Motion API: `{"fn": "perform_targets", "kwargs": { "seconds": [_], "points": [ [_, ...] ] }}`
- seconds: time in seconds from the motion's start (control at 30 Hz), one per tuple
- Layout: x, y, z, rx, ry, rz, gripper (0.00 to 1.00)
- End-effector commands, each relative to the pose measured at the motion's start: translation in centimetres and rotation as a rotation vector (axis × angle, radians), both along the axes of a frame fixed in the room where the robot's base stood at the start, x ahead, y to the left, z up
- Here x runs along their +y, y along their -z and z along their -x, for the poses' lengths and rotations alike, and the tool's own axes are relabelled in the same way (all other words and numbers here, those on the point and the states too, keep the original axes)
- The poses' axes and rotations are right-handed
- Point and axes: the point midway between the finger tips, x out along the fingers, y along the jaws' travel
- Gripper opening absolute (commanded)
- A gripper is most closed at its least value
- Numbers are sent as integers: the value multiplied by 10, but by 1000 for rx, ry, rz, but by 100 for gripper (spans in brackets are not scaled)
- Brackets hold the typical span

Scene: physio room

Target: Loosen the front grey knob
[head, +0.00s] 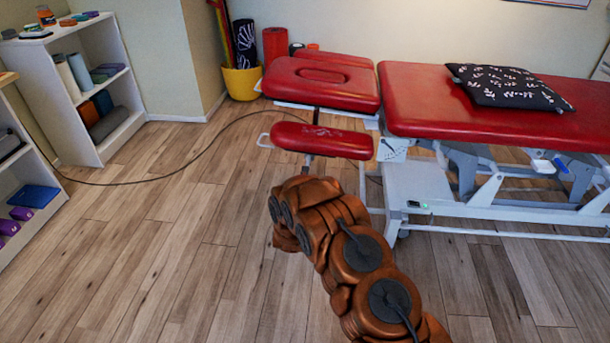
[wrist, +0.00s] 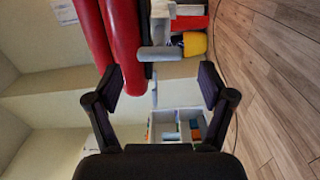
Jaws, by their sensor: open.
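The treatment table has a red top (head: 425,100), a red head section (head: 322,82) and a lower red armrest pad (head: 322,140) at its near end. In the wrist view, a light grey, rounded part (wrist: 160,53) sticks out beside the red padding (wrist: 122,45); it looks like the grey knob, but I cannot tell whether it is the front one. My gripper (wrist: 160,84) is open and empty, its two dark fingers wide apart, with the grey part beyond and between them, not touched. In the head view my brown arm hides the gripper and any knob under the armrest.
A black patterned pillow (head: 510,87) lies on the table. The white metal base (head: 415,187) stands at right. A cable (head: 190,160) crosses the floor. A yellow bucket (head: 242,82) and white shelves (head: 88,85) stand behind and left. The wooden floor at left is mostly clear.

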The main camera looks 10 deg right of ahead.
Motion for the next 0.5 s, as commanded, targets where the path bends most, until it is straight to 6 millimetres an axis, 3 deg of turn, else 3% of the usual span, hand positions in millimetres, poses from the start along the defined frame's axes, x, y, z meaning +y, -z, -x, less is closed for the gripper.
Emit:
{"fn": "perform_targets", "kwargs": {
  "seconds": [0.5],
  "points": [
    [22,0,61,2,-2,-1,81]
  ]
}}
